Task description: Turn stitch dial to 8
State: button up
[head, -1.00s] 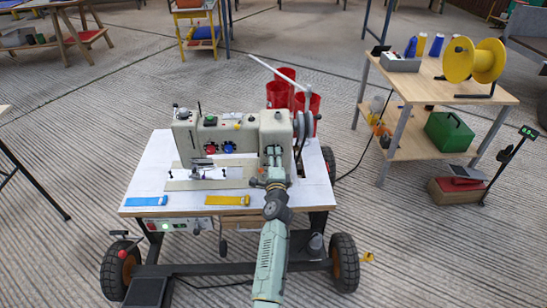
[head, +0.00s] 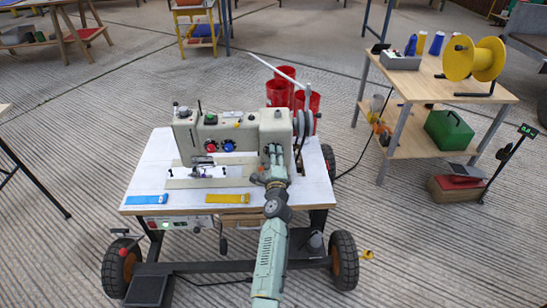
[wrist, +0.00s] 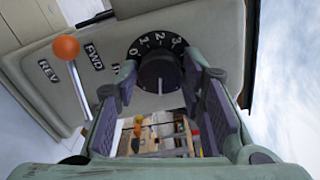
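The stitch dial (wrist: 158,72) is a dark round knob with a white mark, on the pale sewing machine (wrist: 85,85), with white numbers from 0 to 3 readable around its visible side. The rest of its scale is hidden. My gripper (wrist: 160,68) is open, its fingertips on either side of the knob. I cannot tell if they touch it. In the head view, my gripper (head: 274,155) is at the right end of the sewing machine (head: 215,130) and hides the dial.
An orange-tipped lever (wrist: 66,47) with REV and FWD labels sits left of the dial. Red and blue knobs (head: 228,146) are on the machine's front. Red cups (head: 308,99) stand behind it. A side table (head: 460,92) with a yellow spool (head: 470,60) stands to the right.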

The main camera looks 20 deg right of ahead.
jog(key=shift+o, duration=1.4)
jog(key=v, duration=1.2)
